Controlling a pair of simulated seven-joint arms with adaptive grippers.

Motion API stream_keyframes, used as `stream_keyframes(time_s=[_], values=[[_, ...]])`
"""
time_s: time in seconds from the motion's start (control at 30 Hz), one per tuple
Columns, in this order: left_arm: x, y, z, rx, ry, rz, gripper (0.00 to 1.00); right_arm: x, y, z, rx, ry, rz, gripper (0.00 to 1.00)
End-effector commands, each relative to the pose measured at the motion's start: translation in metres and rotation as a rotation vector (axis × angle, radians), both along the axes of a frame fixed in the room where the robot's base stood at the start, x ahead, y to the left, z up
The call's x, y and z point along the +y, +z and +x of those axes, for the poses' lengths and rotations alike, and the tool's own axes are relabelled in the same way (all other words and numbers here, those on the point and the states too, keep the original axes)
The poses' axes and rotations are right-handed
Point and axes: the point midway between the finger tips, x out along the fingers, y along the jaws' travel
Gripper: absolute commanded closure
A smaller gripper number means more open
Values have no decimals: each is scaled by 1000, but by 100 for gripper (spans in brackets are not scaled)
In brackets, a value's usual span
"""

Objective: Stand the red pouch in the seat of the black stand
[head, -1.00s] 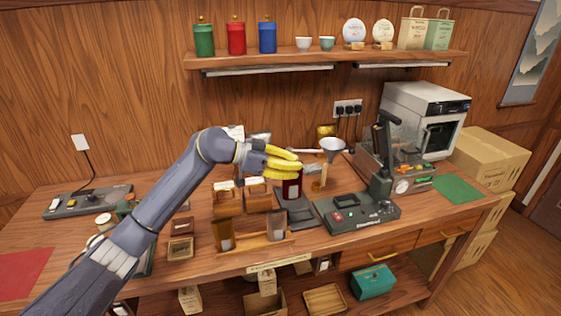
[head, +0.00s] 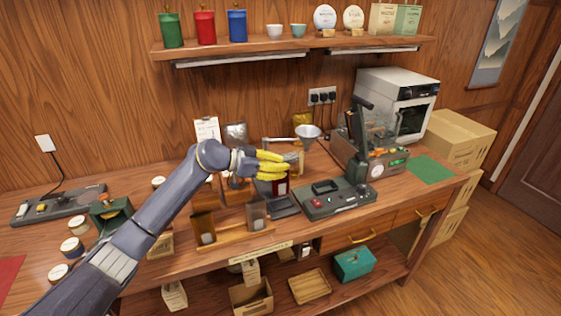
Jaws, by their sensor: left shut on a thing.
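My left gripper (head: 272,165), with yellow fingers, is shut on the red pouch (head: 281,187). The pouch is dark red, roughly upright, with a small pale label, and its upper part is hidden by the fingers. A low black stand (head: 285,208) lies on the bench just below and in front of the pouch. The pouch overlaps the stand's back part in the head view, so I cannot tell whether it touches the seat. My right gripper is not in view.
A dark sealing device (head: 338,200) sits close to the right of the stand. A wooden rack (head: 235,237) is to its left in front. A funnel (head: 307,133) is behind to the right. A green mat (head: 431,169) lies free at the far right.

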Motion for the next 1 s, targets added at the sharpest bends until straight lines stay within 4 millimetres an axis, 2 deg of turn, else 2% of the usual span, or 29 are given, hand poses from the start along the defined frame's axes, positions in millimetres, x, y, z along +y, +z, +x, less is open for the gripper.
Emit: stream_keyframes(time_s=[0.2, 0.5, 1.0], values=[[0, -19, 0, 2, 1, 0, 96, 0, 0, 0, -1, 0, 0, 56], [0, -36, 0, 0, 0, 0, 96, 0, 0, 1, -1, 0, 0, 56], [0, -43, 0, 0, 0, 0, 96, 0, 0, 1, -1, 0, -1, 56]])
